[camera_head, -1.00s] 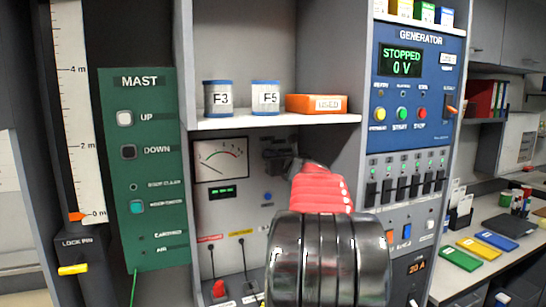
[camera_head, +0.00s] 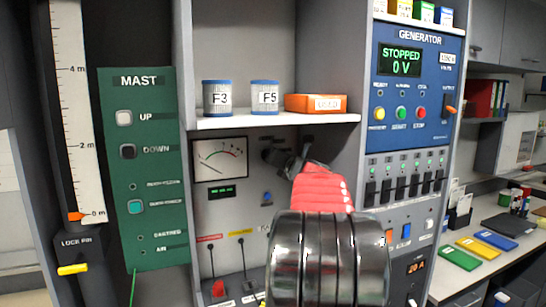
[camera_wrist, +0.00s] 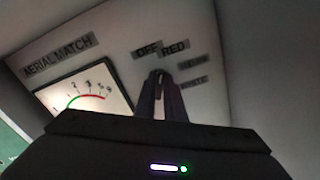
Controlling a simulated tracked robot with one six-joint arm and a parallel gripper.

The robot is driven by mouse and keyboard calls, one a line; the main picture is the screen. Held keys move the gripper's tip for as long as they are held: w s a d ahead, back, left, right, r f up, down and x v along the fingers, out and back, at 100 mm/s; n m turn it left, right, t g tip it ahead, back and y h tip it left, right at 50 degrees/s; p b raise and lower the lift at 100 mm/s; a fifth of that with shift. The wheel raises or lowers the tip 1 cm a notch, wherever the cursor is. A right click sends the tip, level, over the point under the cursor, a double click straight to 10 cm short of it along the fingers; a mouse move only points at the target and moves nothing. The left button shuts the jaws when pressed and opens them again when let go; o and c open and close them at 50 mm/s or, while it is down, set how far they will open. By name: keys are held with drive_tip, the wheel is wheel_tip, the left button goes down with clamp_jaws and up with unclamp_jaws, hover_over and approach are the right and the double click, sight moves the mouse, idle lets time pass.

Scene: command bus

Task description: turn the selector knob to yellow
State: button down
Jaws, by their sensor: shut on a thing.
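The selector knob (camera_wrist: 158,76) is a small dark shape at the fingertips in the wrist view, just below the OFF (camera_wrist: 147,50) and RED (camera_wrist: 174,46) labels. My gripper (camera_wrist: 160,88) is shut on it; its dark fingers hide most of the knob. Two dimmer labels sit to the right; the lower reads WHITE (camera_wrist: 194,83), and the upper (camera_wrist: 193,62) is too blurred to read. Which label the knob points at cannot be told. In the head view my gripper (camera_head: 298,160) is at the grey panel under the shelf, and my red and black arm covers part of that panel.
A meter (camera_head: 220,159) is left of the knob, with a blue button (camera_head: 267,197) and cable plugs below. A shelf (camera_head: 230,122) with canisters and an orange box (camera_head: 315,103) is above. The generator panel (camera_head: 418,90) is at right, the green mast panel (camera_head: 142,170) at left.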

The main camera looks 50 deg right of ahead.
drive_tip(key=shift+s+d+f+m, duration=0.1)
drive_tip(key=shift+f+m, duration=0.05)
drive_tip(key=shift+m, duration=1.55)
drive_tip(key=shift+s+d+f+m, duration=0.1)
drive_tip(key=shift+f+m, duration=0.05)
drive_tip(key=shift+m, duration=1.55)
drive_tip(key=shift+d+f+m, duration=0.1)
drive_tip(key=shift+f+m, duration=0.05)
drive_tip(key=shift+m, duration=1.55)
drive_tip(key=c, duration=1.8)
unclamp_jaws()
drive_tip(key=shift+c, duration=0.2)
drive_tip(key=v, duration=1.3)
drive_tip(key=shift+s+a, duration=0.2)
drive_tip(key=shift+s, duration=0.1)
drive_tip(key=shift+f, duration=0.1)
